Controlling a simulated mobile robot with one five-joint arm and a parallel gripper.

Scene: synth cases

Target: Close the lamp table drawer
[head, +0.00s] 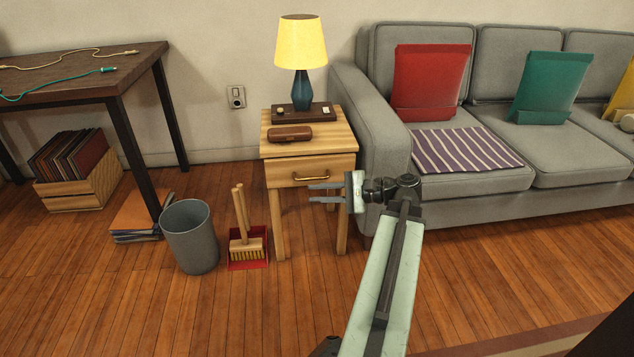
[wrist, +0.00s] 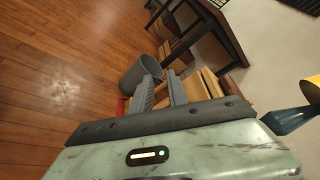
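The wooden lamp table (head: 347,146) stands left of the sofa. Its drawer (head: 280,174) faces me and has a curved brass handle (head: 311,177). I cannot tell from this angle how far the drawer front stands out from the table. My gripper (head: 311,193) points left, and its fingers appear just below the handle in the picture. The two fingers are apart with nothing between them, also in the wrist view (wrist: 161,77). I cannot tell whether they touch the drawer. The drawer front is not clear in the wrist view.
A lamp (head: 301,45) and a brown case (head: 289,134) are on the table. A grey bin (head: 190,238) and a brush with a red dustpan (head: 247,265) stand left of it. The sofa (head: 376,150) closes off the right. Floor in front is clear.

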